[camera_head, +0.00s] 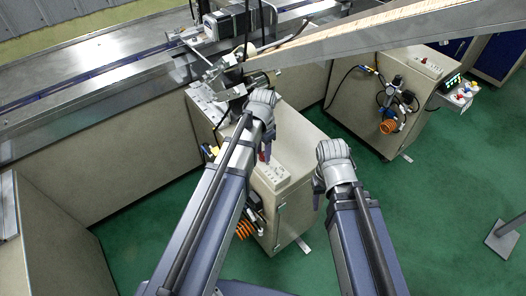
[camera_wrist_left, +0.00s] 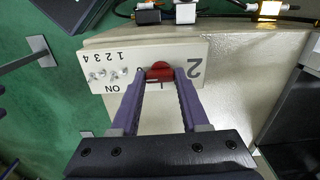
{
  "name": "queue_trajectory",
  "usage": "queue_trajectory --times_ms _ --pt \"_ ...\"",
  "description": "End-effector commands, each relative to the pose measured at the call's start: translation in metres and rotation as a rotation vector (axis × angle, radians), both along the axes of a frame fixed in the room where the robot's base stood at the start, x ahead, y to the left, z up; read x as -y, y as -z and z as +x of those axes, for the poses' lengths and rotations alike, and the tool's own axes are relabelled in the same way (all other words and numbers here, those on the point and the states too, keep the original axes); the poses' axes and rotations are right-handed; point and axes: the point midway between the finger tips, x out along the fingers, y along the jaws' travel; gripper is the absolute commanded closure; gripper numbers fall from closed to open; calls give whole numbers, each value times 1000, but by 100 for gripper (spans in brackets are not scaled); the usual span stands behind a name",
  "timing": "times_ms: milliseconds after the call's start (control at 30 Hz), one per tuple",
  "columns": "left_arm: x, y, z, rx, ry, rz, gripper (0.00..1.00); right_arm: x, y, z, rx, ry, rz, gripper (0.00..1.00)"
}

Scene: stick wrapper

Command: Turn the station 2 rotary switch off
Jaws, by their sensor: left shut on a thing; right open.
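The station 2 switch panel (camera_wrist_left: 187,65) is a cream plate marked "2", "1 2 3 4" and "ON" in the left wrist view. In the head view the panel (camera_head: 275,174) sits on top of the near cabinet. The red rotary switch (camera_wrist_left: 159,71) is on this panel. My left gripper (camera_wrist_left: 160,80) is shut on the red switch, with one purple finger on each side of it. It also shows in the head view (camera_head: 264,152), over the panel. My right gripper (camera_head: 318,190) is open and empty, to the right of the cabinet over the green floor.
Small metal toggle switches (camera_wrist_left: 107,75) sit beside the red switch on the panel. A second cabinet (camera_head: 400,115) with orange coiled hose stands at the back right. A metal conveyor (camera_head: 90,75) runs along the back left. A long sloped rail (camera_head: 370,35) crosses above the cabinets.

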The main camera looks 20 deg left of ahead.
Motion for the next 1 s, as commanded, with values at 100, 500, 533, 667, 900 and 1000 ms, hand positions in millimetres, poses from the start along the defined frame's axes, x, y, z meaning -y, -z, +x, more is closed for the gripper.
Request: queue_trajectory --times_ms 100,500,533,667,900,1000 --pt "0 0 0 0 -1 0 100 0 0 0 0 0 0 50" --pt "0 0 0 0 -1 0 25 0 0 0 0 0 0 50" --pt "0 0 0 0 -1 0 25 0 0 0 0 0 0 50" --pt "0 0 0 0 -1 0 25 0 -1 0 0 0 0 50" --pt "0 -13 0 0 -1 0 25 0 -13 0 0 0 0 50" --pt "0 -23 0 0 -1 0 25 0 -23 0 0 0 0 50"
